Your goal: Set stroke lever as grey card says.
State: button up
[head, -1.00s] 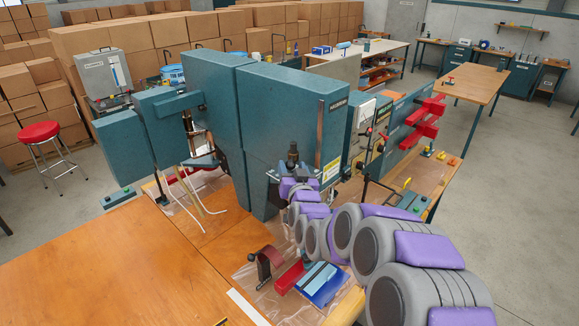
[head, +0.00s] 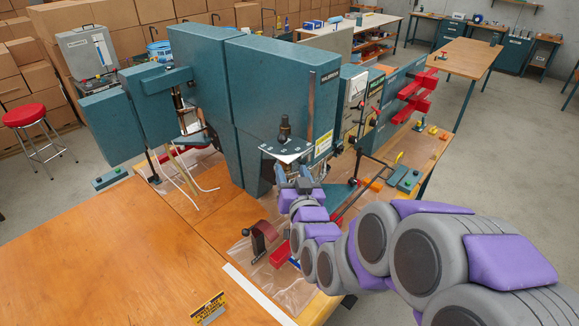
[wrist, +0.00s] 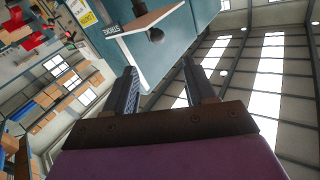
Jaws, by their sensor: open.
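A dark knob (head: 285,128), apparently the stroke lever's, stands above a plate (head: 283,150) with small marks on the front of the large teal press (head: 275,100). In the wrist view the plate's underside (wrist: 150,20) shows with a label reading like STROKE (wrist: 113,29), and a dark round knob (wrist: 156,35) hangs below it. My gripper (head: 293,176) is just below the plate, pointing up at it. In the wrist view its two fingers (wrist: 160,68) are apart with nothing between them, short of the knob. I cannot pick out the grey card for certain.
A yellow warning label (head: 323,146) is on the press. A dark red curved clamp (head: 262,238) stands on clear sheeting left of my arm. Red brackets (head: 416,96) are at the right.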

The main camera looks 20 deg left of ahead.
jog(key=shift+s+d, duration=0.1)
jog(key=shift+s, duration=0.15)
jog(key=shift+w, duration=0.35)
jog(key=c, duration=0.3)
jog(key=w+g+h+p, duration=0.1)
jog(key=w, duration=0.2)
jog(key=w+d+m+g+h+p, duration=0.1)
jog(key=w, duration=0.2)
jog(key=w+r+g+h+p, duration=0.1)
jog(key=w+g, duration=0.1)
jog(key=w, duration=0.1)
jog(key=shift+w+d+m, duration=0.2)
jog(key=shift+d+m, duration=0.05)
jog(key=shift+m, duration=0.05)
grip_shut()
jog(key=shift+d+r+g+p, duration=1.25)
jog(key=shift+r+g+p, duration=0.55)
jog(key=shift+r+g, duration=1.5)
jog(key=shift+h, duration=0.3)
jog(key=x, duration=0.6)
jog(key=p+x, duration=0.1)
jog(key=x, duration=0.2)
jog(key=shift+w+r, duration=0.15)
jog(key=shift+w, duration=0.25)
jog(key=a, duration=0.1)
jog(key=a+p, duration=0.1)
jog(key=a, duration=0.1)
jog(key=shift+r, duration=0.2)
jog(key=shift+s+a, duration=0.1)
jog(key=shift+a, duration=0.35)
